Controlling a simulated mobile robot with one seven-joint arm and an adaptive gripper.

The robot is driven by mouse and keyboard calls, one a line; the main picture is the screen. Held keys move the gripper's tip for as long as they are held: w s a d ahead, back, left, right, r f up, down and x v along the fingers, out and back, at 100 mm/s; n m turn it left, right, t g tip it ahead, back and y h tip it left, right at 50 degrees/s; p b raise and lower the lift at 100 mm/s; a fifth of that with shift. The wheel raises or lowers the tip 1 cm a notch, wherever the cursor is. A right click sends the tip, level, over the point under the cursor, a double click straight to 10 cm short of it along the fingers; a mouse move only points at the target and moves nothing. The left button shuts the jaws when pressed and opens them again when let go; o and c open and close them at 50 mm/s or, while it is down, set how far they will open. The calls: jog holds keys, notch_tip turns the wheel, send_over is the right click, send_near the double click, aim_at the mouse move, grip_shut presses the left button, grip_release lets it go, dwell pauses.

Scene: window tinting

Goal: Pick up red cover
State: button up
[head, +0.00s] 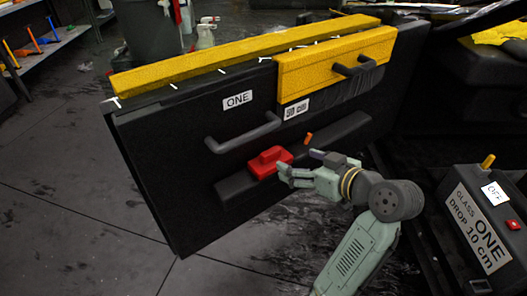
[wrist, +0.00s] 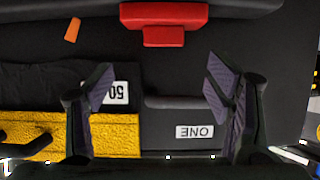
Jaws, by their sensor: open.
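The red cover (head: 270,161) is a small red block with a raised grip. It sits on the dark ledge (head: 236,186) of a large black panel. In the wrist view the red cover (wrist: 165,18) is at the top centre, beyond the fingertips. My gripper (head: 298,167) is just right of the red cover in the head view. In the wrist view my gripper (wrist: 158,82) has its fingers wide apart with nothing between them. I cannot tell from the head view whether a fingertip touches the cover.
An orange peg (head: 308,138) stands on the ledge near my gripper. A black handle (head: 242,133), a "ONE" label (head: 237,100) and a yellow block (head: 335,65) are on the panel. A black box (head: 485,235) labelled "GLASS ONE DROP 10 cm" stands at the right.

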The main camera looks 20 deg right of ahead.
aim_at(273, 154)
jog(key=p+x, duration=0.1)
jog(key=x, duration=0.4)
jog(key=p+x, duration=0.1)
jog(key=x, duration=0.3)
jog(key=shift+w+a+f, duration=0.1)
jog(key=shift+w+a, duration=0.15)
jog(key=shift+a, duration=0.1)
jog(key=shift+c, duration=0.4)
jog(key=c, duration=1.2)
